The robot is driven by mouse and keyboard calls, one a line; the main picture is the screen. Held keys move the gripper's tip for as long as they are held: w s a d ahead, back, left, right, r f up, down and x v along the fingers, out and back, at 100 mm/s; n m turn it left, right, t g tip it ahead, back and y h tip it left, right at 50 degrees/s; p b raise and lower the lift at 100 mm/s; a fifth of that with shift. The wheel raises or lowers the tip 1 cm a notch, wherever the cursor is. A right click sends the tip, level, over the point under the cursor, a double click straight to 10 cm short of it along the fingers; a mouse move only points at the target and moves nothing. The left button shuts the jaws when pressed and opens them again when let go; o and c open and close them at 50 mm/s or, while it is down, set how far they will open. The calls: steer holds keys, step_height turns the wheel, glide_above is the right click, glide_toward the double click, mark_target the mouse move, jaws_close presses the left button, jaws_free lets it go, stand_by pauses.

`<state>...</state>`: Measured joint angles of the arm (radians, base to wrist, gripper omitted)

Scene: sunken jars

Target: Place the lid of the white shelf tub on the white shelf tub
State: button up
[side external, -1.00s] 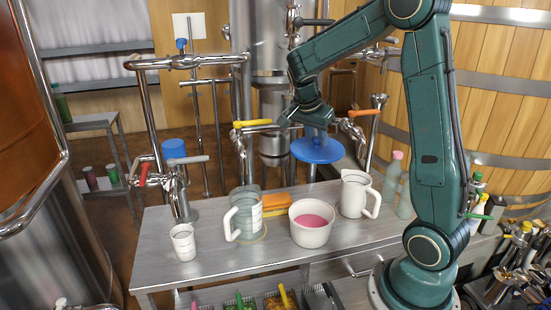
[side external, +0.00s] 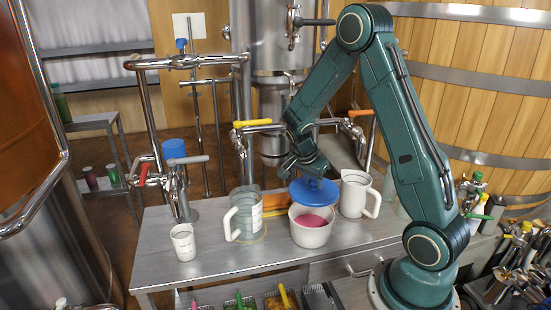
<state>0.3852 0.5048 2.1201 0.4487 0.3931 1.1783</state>
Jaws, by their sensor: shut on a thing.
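The white tub (side external: 310,236) stands open on the metal bench, with pink contents showing inside. The round blue lid (side external: 305,197) is in my gripper (side external: 312,177), which is shut on its top. The lid looks tilted and overlaps the back part of the tub's mouth in the picture. The front part of the mouth and the pink contents are uncovered. I cannot tell whether the lid touches the rim. The fingertips are small and partly hidden against the lid.
A white pitcher (side external: 353,196) stands close to the tub's right. A clear jug (side external: 246,217) and a white cup (side external: 183,243) stand to its left. An orange block (side external: 275,204) lies behind. The bench front (side external: 240,257) is clear.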

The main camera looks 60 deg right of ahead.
mark_target(311, 191)
steer(key=shift+f, duration=0.9)
steer(key=shift+f, duration=1.9)
steer(key=shift+f, duration=0.6)
steer(key=o, duration=1)
steer(key=shift+r, duration=0.1)
